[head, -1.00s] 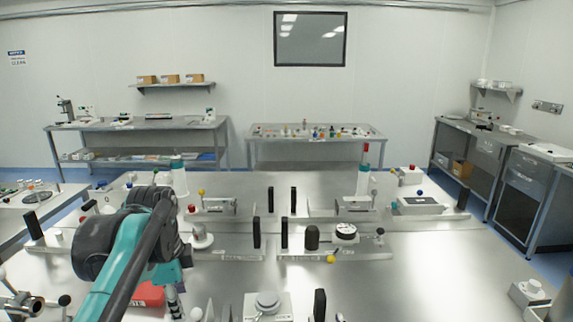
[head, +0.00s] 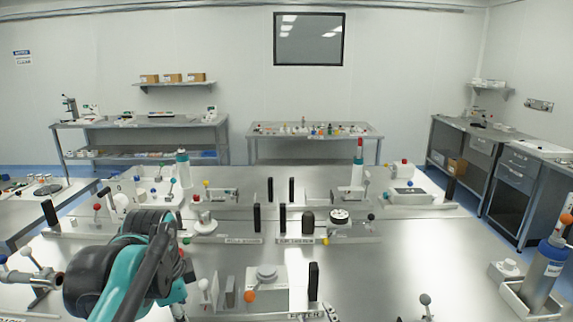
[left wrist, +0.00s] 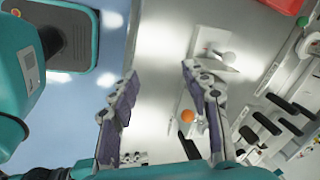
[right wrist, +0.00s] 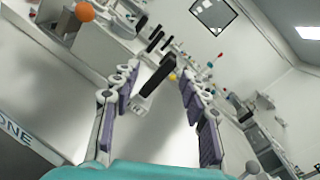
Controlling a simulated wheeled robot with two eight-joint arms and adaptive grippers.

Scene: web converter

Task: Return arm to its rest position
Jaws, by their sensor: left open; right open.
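My left arm (head: 120,270), teal and black, rises from the lower left of the head view in front of the steel bench. My left gripper (left wrist: 160,75) is open and empty in the left wrist view, with its purple-padded fingers wide apart. A white fixture and an orange ball (left wrist: 187,116) show beyond its right finger. My right gripper (right wrist: 158,76) is open in the right wrist view. A black upright block (right wrist: 157,75) shows between its fingers, apparently farther off; I cannot tell the distance. I cannot make out the right gripper in the head view.
The steel bench (head: 400,270) carries fixtures, black posts (head: 313,285) and ball-ended levers. A blue cylinder (head: 543,272) stands in a tray at the right edge. A red bin (left wrist: 285,5) shows in the left wrist view. The bench's middle right is fairly clear.

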